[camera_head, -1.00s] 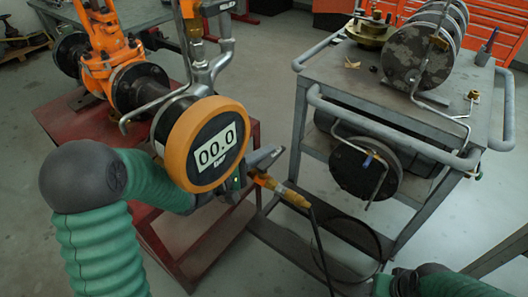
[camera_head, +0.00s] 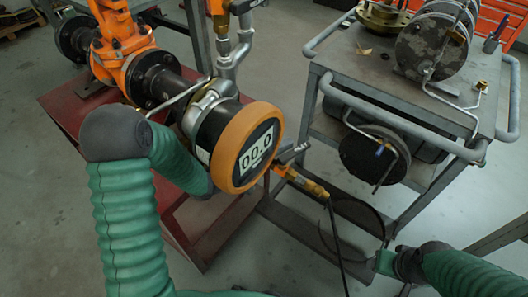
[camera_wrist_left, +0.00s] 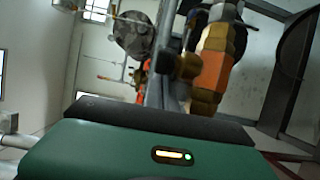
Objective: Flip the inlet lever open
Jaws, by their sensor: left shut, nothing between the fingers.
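The inlet lever, a short grey handle (camera_head: 290,153), sticks out to the right from behind the round orange-rimmed gauge (camera_head: 258,148). It sits by a yellow hose fitting (camera_head: 300,182). My left arm reaches behind the gauge, which hides my left gripper in the head view. In the left wrist view my left gripper (camera_wrist_left: 160,115) shows as a green housing with a dark front edge, shut and empty. A brass and orange fitting (camera_wrist_left: 215,60) is just beyond it; I cannot tell whether they touch. My right gripper (camera_head: 386,262) is low at the right, its jaws unclear.
An orange valve (camera_head: 122,45) and dark piping stand on a red stand (camera_head: 190,225) at the left. A grey cart (camera_head: 330,75) with metal discs stands at the right. A dark hose (camera_head: 338,235) hangs from the yellow fitting. Floor shows between stand and cart.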

